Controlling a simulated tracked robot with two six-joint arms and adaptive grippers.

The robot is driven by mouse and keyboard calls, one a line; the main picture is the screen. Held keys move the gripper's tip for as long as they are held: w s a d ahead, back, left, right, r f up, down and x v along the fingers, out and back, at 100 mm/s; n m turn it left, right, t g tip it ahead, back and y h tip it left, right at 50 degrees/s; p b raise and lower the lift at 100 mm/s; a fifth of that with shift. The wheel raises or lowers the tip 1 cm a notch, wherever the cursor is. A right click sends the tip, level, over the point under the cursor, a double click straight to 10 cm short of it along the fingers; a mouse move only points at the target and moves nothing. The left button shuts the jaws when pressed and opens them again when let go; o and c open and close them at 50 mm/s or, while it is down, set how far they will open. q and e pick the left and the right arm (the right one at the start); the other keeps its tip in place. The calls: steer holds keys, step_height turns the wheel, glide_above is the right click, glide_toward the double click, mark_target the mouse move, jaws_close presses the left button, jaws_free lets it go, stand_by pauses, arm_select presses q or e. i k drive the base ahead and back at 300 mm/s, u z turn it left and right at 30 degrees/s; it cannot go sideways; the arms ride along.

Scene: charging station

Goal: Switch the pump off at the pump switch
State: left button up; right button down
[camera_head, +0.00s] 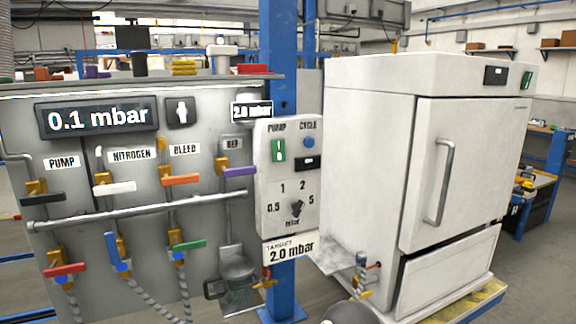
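The pump switch (278,150) is a small green switch with white marks under the word PUMP. It sits at the upper left of a pale control box (263,191) on a blue post. Its marks are too small to read with certainty. Nothing covers it. Neither of my grippers shows in the head view.
Beside the switch are a blue CYCLE button (308,142) and, below, a black rotary knob (296,208). A valve panel (100,240) with coloured levers and a 0.1 mbar display (102,118) stands left. A white oven-like cabinet (375,160) stands right.

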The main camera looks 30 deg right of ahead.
mark_target(278, 153)
steer(key=z, duration=1.2)
steer(key=i, duration=0.15)
steer(key=u, duration=2.75)
steer(key=k, duration=0.75)
steer(key=z, duration=2.3)
steer(key=k, duration=0.1)
steer(key=u, duration=0.9)
steer(key=i, duration=1)
